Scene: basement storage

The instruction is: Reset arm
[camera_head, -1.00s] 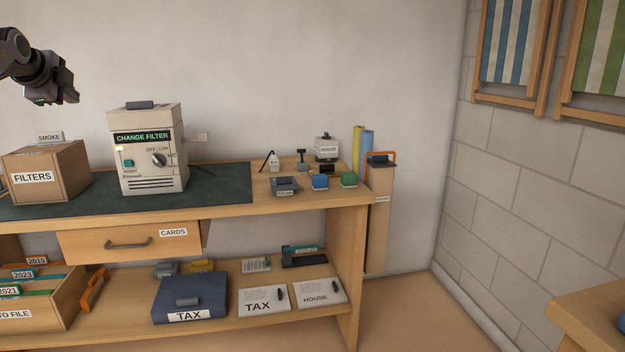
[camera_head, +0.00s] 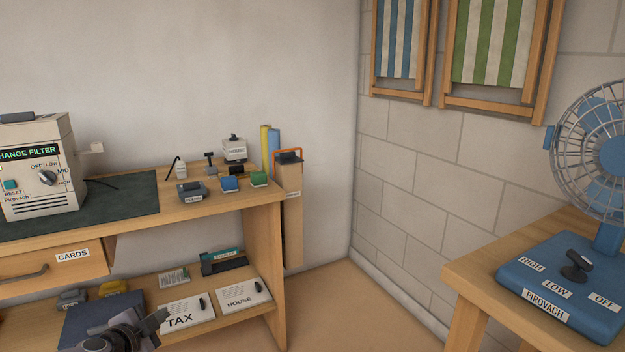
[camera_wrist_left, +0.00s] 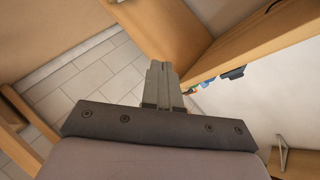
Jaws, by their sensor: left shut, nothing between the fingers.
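My left gripper (camera_head: 154,322) is low in the head view, in front of the bench's lower shelf, and hides part of the dark blue box there. In the left wrist view its two fingers (camera_wrist_left: 162,72) are together with nothing between them. My right gripper shows in neither view.
The wooden bench (camera_head: 240,201) carries the filter machine (camera_head: 40,165) and small items. TAX (camera_head: 187,312) and HOUSE (camera_head: 243,294) papers lie on its lower shelf. A blue fan (camera_head: 600,150) stands on a wooden table (camera_head: 480,275) at right. Floor between bench and table is clear.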

